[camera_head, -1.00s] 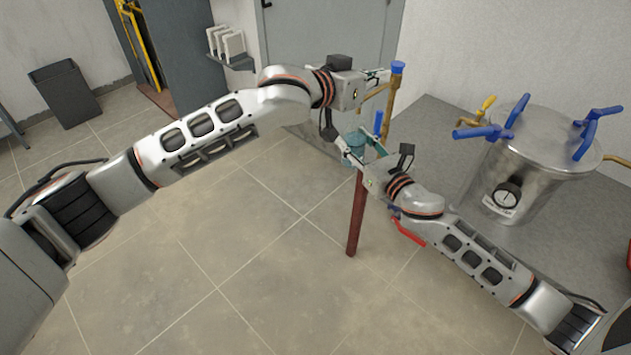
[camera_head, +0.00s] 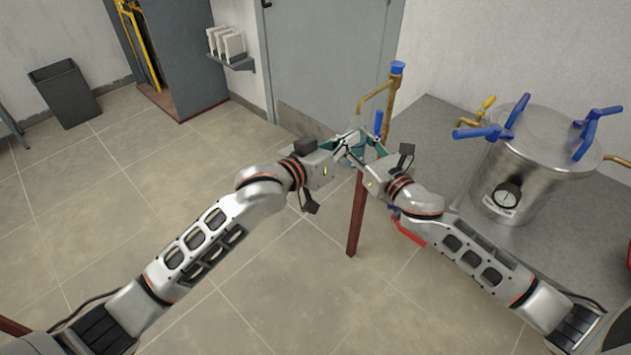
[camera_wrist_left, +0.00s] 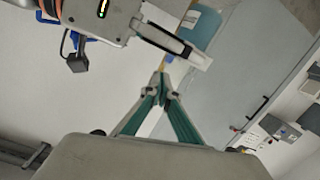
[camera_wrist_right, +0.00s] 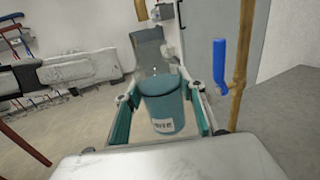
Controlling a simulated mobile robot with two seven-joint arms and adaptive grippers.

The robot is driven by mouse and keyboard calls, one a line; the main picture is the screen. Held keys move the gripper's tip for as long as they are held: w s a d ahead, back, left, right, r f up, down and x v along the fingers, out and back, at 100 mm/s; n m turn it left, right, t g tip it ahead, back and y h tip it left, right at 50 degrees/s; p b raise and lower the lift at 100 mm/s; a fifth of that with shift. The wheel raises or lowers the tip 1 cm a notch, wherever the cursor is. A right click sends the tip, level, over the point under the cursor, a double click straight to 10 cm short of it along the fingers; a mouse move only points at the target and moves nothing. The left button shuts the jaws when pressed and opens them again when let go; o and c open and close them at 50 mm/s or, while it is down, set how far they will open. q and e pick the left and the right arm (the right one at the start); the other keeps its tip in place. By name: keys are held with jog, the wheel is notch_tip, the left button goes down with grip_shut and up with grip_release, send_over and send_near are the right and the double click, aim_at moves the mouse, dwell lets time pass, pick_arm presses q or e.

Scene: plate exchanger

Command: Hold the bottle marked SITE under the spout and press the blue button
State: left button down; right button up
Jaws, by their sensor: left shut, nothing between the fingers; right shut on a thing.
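The bottle marked SITE (camera_wrist_right: 163,110) is upright between the fingers of my right gripper (camera_wrist_right: 163,118), which is shut on it. Its lower part looks teal and its upper part clear. In the head view the bottle (camera_head: 357,152) is partly hidden by my grippers. The brass spout (camera_head: 372,98) curves out from a post with a blue button (camera_head: 397,67) on top, above and right of the bottle. My left gripper (camera_wrist_left: 161,78) is shut and empty. In the head view its fingertips (camera_head: 352,137) are close to the bottle and right gripper; I cannot tell if they touch.
A blue lever (camera_head: 378,121) hangs by the brass pipe. A steel vessel (camera_head: 535,165) with blue handles stands on the grey counter (camera_head: 432,130) at right. A dark red post (camera_head: 356,215) stands below the bottle.

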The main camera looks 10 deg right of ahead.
pick_arm(q)
jog(key=s+a+f+n+t+y, duration=0.1)
jog(key=s+a+f+n, duration=0.1)
jog(key=a+f, duration=0.6)
jog(key=shift+s+f+y, duration=0.4)
jog(key=shift+s+f, duration=0.15)
jog(key=shift+f, duration=0.1)
